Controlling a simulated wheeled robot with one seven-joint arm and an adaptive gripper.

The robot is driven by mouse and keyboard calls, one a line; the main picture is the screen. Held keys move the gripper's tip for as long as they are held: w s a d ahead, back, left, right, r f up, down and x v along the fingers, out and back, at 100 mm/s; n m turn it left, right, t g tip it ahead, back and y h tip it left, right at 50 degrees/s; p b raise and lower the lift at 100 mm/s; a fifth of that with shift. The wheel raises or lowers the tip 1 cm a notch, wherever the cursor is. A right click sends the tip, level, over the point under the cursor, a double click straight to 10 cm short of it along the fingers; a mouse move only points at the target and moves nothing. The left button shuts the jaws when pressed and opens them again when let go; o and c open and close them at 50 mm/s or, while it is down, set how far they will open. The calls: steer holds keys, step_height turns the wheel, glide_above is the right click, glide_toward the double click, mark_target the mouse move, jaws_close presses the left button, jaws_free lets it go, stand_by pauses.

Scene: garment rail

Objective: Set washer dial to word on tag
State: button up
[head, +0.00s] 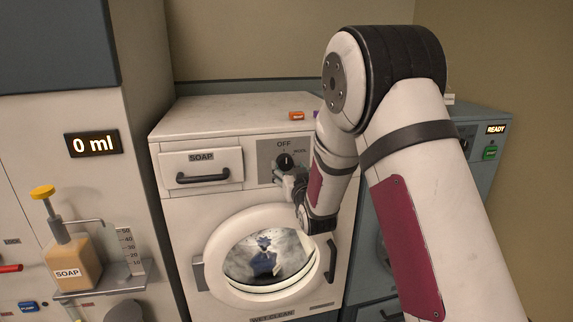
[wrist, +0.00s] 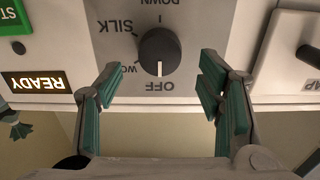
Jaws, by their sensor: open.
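The washer dial (wrist: 160,52) is a round black knob on a grey panel of the white washer (head: 185,220). Its white pointer line points at OFF. The wrist view is upside down; it shows SILK, DOWN and a partly covered word starting WO around the dial. The dial also shows in the head view (head: 286,160). My gripper (wrist: 160,76) is open, its green-padded fingers on either side just short of the knob, with visible gaps. In the head view my gripper (head: 291,178) is at the panel. I cannot make out a tag with a readable word.
A lit READY display (wrist: 38,81) and green START button (wrist: 14,16) sit beside the dial panel. The SOAP drawer (head: 201,167) is shut. A blue item (head: 264,258) shows behind the round door glass. A soap pump bottle (head: 68,255) stands left; a grey-blue machine (head: 480,165) stands right.

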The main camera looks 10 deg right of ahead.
mark_target(286, 163)
steer(key=shift+w, duration=2.15)
steer(key=c, duration=1.1)
